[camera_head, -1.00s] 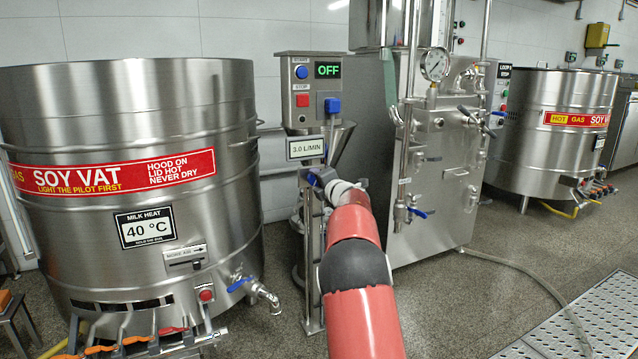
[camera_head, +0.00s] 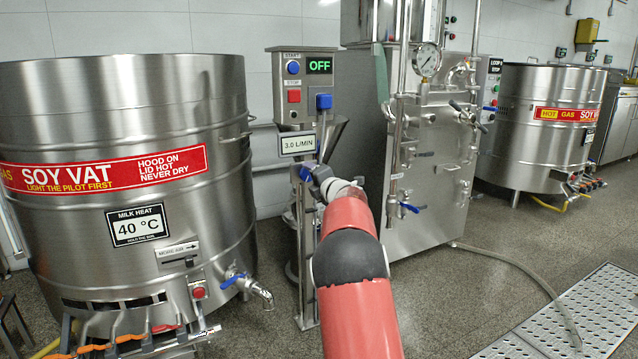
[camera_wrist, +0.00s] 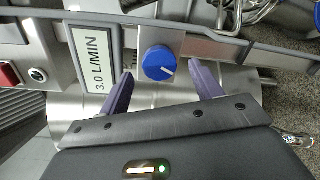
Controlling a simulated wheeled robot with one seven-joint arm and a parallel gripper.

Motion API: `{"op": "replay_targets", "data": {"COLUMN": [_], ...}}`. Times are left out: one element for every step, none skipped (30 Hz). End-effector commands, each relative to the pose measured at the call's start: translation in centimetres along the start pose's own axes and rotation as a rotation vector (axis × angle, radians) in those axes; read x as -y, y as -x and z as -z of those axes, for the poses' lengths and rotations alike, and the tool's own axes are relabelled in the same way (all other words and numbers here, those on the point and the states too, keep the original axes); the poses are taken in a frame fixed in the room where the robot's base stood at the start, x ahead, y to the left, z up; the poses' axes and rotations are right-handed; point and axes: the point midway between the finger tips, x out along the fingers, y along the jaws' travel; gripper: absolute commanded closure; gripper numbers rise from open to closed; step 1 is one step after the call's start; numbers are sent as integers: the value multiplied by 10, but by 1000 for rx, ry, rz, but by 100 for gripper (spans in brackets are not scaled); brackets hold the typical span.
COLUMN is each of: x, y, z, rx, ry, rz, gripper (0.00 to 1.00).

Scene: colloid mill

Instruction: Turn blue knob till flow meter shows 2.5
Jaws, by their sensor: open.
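The blue knob (camera_wrist: 158,62) is round with a white pointer line and sits on a metal panel in the wrist view. It also shows in the head view (camera_head: 305,173), small and partly hidden by my gripper. The flow meter plate (camera_wrist: 95,62) beside it reads 3.0 L/MIN; it reads the same in the head view (camera_head: 298,144). My gripper (camera_wrist: 160,70) is open, with one finger on each side of the knob. Gaps show between the fingers and the knob in the picture. How far the tips stand from the panel is hard to tell.
Above the meter is a control box (camera_head: 306,84) showing OFF, with a blue start button, a red stop button and a blue block on its right. A soy vat (camera_head: 130,90) stands close on the left. A steel machine (camera_head: 440,150) stands on the right.

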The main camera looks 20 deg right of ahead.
Motion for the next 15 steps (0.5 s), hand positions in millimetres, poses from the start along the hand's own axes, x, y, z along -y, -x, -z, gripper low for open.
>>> {"op": "replay_targets", "data": {"x": [-2, -1, -1, -1, -1, 0, -1, -1, 0, 0, 0, 0, 0, 0, 0], "y": [9, 14, 20, 25, 30, 35, 40, 43, 47, 50, 52, 54, 56, 56, 57], "z": [0, 0, 0, 0, 0, 0, 0, 0, 0, 0, 0, 1, 1, 1, 1], "rx": [1, 0, 0, 1, 1, 0, 0, 0, 0, 0, 0, -1, -1, -1, -1], "ry": [-3, -2, -2, -2, -3, -2, -1, -1, -2, -1, 0, 0, 0, 0, 0], "rz": [-1, 0, 0, 0, -1, -1, -1, 0, 1, 0, 0, 0, 0, 0, 0], "gripper": [35, 35, 35, 35, 35, 35, 35, 35, 35, 35, 35, 35, 35, 35, 35]}}
